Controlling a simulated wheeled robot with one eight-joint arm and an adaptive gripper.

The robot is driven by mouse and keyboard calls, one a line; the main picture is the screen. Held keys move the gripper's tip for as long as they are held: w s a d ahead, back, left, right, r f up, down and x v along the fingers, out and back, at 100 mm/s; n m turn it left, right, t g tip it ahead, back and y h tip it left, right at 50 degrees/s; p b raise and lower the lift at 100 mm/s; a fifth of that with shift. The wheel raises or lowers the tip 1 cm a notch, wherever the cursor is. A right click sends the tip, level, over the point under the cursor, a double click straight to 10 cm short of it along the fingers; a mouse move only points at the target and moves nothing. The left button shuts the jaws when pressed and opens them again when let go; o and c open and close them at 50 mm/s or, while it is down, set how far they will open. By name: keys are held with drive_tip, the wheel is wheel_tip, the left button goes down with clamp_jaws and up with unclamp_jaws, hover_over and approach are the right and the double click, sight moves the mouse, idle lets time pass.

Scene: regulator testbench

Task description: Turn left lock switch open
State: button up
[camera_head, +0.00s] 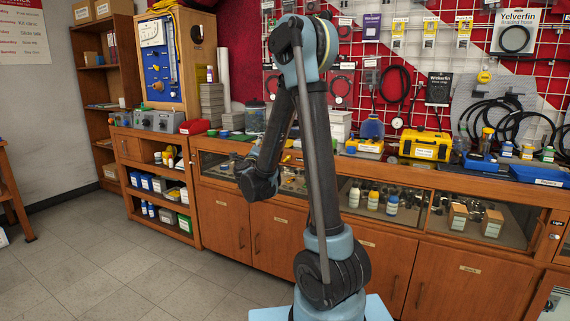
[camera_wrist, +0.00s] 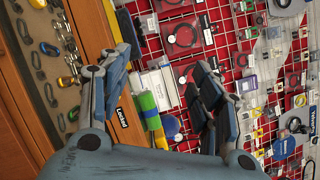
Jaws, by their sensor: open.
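A black label reading "Locked" (camera_wrist: 122,117) sits on the orange wooden cabinet edge in the wrist view, close beside the left finger. The lock switch itself cannot be made out there; the finger and gripper body cover part of that area. My gripper (camera_wrist: 165,60) is open and empty, its two fingers spread in front of the counter and wall grid. In the head view my arm bends down before the counter, and the gripper's fingers cannot be made out.
The wooden counter has glass display cases (camera_head: 375,198) with bottles and boxes. A yellow case (camera_head: 425,145) and a blue tray (camera_head: 538,174) stand on top. A blue panel (camera_head: 158,68) stands at the left. The tiled floor (camera_head: 95,260) at left is clear.

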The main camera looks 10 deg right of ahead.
wheel_tip(320, 180, down, 11)
drive_tip(key=s+d+m+g+h, duration=0.1)
drive_tip(key=d+m+g+h, duration=0.1)
drive_tip(key=m+g+h, duration=0.4)
drive_tip(key=m+t+y, duration=0.1)
drive_tip(key=m, duration=0.1)
approach(286, 159)
drive_tip(key=x, duration=0.9)
drive_tip(key=shift+w+d+f, duration=0.15)
drive_tip(key=shift+w, duration=0.05)
drive_tip(key=c, duration=1.1)
